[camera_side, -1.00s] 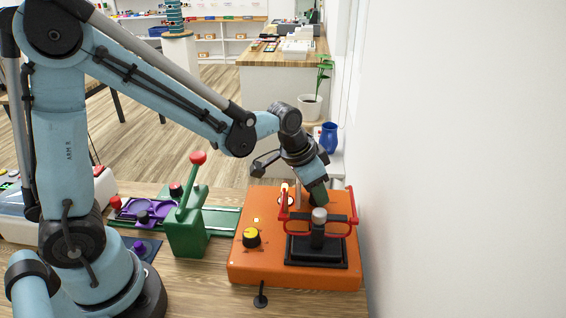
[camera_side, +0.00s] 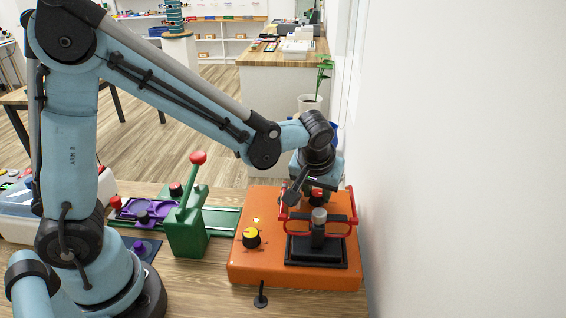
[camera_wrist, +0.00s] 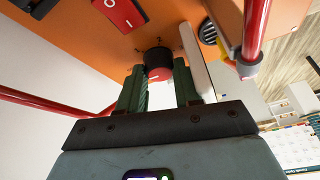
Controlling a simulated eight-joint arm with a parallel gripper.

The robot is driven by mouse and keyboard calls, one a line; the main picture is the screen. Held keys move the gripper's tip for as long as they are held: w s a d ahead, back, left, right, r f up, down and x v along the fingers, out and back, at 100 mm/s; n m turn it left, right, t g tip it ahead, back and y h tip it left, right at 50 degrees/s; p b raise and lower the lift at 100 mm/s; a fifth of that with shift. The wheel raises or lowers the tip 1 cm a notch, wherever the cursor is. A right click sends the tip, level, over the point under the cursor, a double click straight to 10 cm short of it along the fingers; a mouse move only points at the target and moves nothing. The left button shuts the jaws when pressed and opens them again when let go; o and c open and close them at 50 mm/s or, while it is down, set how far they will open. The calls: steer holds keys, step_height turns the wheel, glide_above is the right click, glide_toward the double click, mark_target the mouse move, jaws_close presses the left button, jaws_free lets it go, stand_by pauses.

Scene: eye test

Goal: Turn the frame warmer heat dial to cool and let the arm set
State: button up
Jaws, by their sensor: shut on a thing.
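The orange frame warmer (camera_side: 262,272) stands on the bench. A black dial with a yellow cap (camera_side: 252,237) is on its front left. Farther back is a black knob with a red cap (camera_side: 317,195), which also shows in the wrist view (camera_wrist: 158,62). I cannot tell from markings which one sets the heat. My gripper (camera_wrist: 160,78) has its green fingers on either side of the red-capped knob, shut on it. In the side view my wrist hides the fingertips. The knob's exact setting is unclear.
Red eyeglass frames (camera_side: 353,205) sit on a black stand (camera_side: 318,252) close in front of my gripper. A red rocker switch (camera_wrist: 118,12) and a pale upright piece (camera_wrist: 194,60) are near the knob. A green lever press (camera_side: 187,232) stands left; the wall is close right.

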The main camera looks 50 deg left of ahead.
steer(key=shift+n, duration=0.6)
steer(key=o, duration=1)
steer(key=shift+o, duration=0.2)
steer(key=v, duration=1.2)
steer(key=shift+w+d, duration=0.2)
steer(key=shift+w, duration=0.05)
